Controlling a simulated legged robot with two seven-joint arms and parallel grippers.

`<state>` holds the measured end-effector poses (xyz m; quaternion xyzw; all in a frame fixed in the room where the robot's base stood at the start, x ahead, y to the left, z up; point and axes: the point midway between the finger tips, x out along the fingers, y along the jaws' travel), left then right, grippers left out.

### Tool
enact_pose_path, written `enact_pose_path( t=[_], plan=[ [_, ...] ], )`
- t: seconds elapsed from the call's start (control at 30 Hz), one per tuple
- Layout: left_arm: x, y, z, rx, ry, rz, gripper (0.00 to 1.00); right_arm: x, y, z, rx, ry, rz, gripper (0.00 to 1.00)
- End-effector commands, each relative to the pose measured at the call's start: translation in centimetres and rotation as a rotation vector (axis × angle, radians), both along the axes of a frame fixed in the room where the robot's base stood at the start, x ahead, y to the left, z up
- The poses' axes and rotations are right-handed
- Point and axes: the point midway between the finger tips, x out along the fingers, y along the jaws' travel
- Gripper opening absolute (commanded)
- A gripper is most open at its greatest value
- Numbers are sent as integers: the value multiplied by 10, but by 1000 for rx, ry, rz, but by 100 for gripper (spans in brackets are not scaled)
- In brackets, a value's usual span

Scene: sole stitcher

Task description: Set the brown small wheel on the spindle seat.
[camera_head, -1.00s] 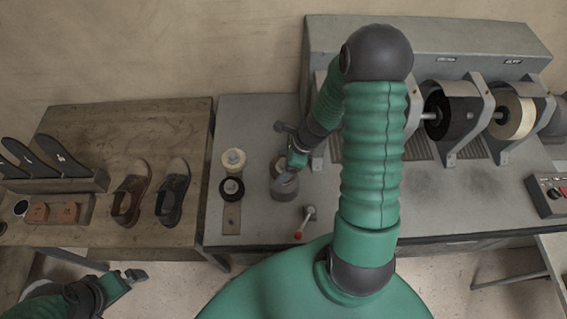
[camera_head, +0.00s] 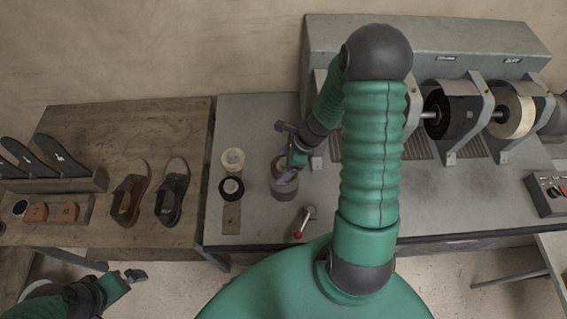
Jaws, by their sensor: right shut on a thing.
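A brownish small wheel (camera_head: 277,163) is on the left of the machine's grey bench, partly hidden by my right gripper. My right gripper (camera_head: 283,173) reaches down from behind my arm and is shut on a dark grey round wheel (camera_head: 285,189) just in front of the brownish one. I cannot tell whether the grey wheel touches the bench. The machine's spindle (camera_head: 413,118) shows to the right of my arm; my arm hides its left part, and I cannot make out the seat. My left gripper (camera_head: 134,277) is low at the left, with unclear jaws.
A cream wheel (camera_head: 232,160) and a black wheel (camera_head: 231,188) stand left of my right gripper. A red-knobbed lever (camera_head: 304,221) stands near the bench's front. Shoes (camera_head: 173,193) and soles are on the wooden table (camera_head: 95,225). A control box (camera_head: 546,193) is at right.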

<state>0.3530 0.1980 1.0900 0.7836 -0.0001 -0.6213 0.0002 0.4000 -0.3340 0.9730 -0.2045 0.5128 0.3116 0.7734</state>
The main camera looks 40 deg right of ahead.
Motion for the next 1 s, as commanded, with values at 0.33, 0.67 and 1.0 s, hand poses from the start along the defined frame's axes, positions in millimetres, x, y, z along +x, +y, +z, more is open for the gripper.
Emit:
enact_pose_path(
  t=[0.33,0.67,1.0],
  plan=[
    [0,0,-7,0,0,0,100,0,-1,-8,0,0,0,26],
    [0,0,-13,0,0,0,100,0,0,-15,0,0,0,26],
    [0,0,-19,0,0,0,100,0,0,-22,0,0,0,26]
  ],
)
